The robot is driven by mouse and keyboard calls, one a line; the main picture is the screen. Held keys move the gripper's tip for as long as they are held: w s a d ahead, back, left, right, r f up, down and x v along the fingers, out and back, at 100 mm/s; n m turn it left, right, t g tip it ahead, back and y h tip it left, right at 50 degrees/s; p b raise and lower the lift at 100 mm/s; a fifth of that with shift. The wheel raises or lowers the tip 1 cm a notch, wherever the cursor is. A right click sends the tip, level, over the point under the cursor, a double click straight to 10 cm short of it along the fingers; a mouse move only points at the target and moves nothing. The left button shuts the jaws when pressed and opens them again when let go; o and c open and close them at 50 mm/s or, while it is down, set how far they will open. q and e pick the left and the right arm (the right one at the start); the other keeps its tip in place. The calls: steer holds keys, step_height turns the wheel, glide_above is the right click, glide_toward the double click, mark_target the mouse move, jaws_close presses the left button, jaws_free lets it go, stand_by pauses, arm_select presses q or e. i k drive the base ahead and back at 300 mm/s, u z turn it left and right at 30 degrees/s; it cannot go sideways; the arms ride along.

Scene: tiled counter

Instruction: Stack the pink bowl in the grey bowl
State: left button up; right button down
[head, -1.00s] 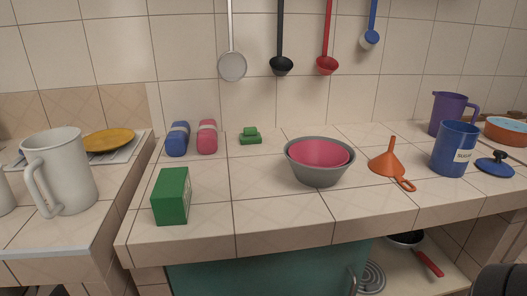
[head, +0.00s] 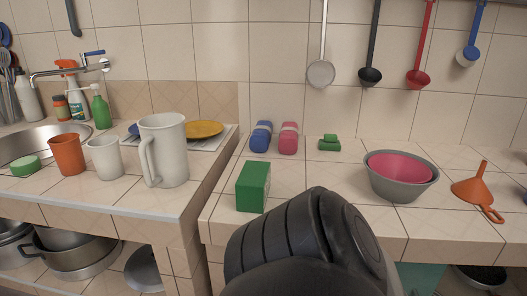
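The pink bowl (head: 399,167) sits inside the grey bowl (head: 401,188) on the tiled counter, right of centre in the head view. The pink bowl's rim shows within the grey rim, and its lower part is hidden by the grey bowl. A dark part of my own arm fills the bottom middle of the view, in front of the counter edge. Neither gripper's fingers can be seen, and nothing is touching the bowls.
A green box (head: 253,186) stands near the counter's front edge. An orange funnel (head: 474,190) lies right of the bowls. Blue (head: 261,136) and pink (head: 288,138) bundles and a green item (head: 329,143) sit behind. A white pitcher (head: 165,150) stands left, past a gap between counters.

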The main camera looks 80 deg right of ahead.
mark_target(399, 168)
steer(key=k, duration=1.7)
steer(key=z, duration=0.05)
